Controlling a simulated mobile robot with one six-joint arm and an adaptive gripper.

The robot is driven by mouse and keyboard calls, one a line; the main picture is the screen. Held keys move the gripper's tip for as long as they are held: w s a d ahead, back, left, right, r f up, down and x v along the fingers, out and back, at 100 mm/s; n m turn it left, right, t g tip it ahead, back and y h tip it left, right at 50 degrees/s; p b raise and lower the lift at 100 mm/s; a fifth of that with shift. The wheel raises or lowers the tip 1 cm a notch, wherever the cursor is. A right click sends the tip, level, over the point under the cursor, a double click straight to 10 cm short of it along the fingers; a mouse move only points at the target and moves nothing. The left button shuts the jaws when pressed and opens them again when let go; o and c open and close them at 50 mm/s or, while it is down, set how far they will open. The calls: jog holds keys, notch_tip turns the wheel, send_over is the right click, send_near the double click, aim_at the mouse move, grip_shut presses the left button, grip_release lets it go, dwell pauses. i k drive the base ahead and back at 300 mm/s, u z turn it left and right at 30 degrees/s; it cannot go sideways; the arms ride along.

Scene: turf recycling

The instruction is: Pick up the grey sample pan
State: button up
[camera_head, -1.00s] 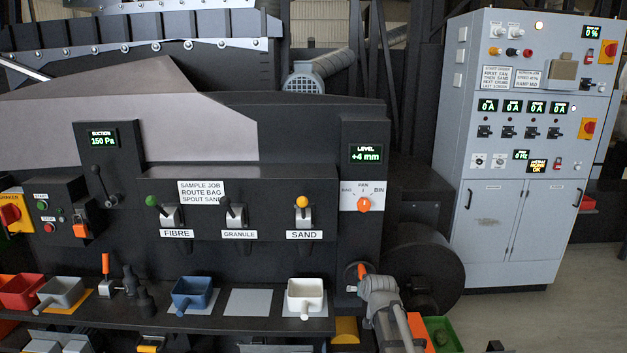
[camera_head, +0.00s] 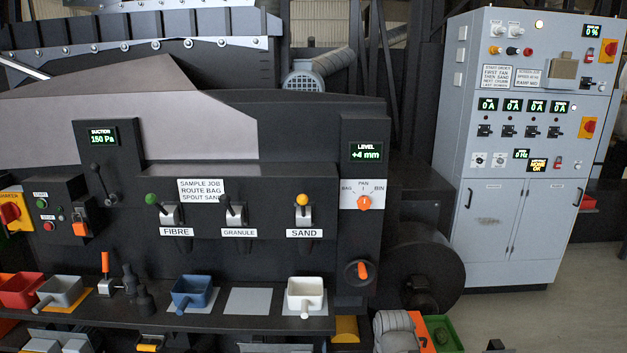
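The grey sample pan (camera_head: 62,291) is a small square pan with a short handle toward the front. It sits on an orange-yellow pad at the left of the dark shelf, between a red pan and an orange-handled lever. My arm shows at the bottom edge, right of the shelf, as a rounded grey part (camera_head: 396,330). My gripper's fingers are not visible in this view, so its opening is hidden. The arm is well to the right of the grey pan and apart from it.
A red pan (camera_head: 20,290), a blue pan (camera_head: 193,293) and a white pan (camera_head: 305,295) share the shelf (camera_head: 222,322). An orange-handled lever (camera_head: 105,275) and dark knobs stand right of the grey pan. An empty grey pad (camera_head: 248,301) lies between the blue and white pans.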

aim_at(60, 290)
jog(key=u, duration=1.75)
jog(key=i, duration=2.1)
jog(key=u, duration=0.05)
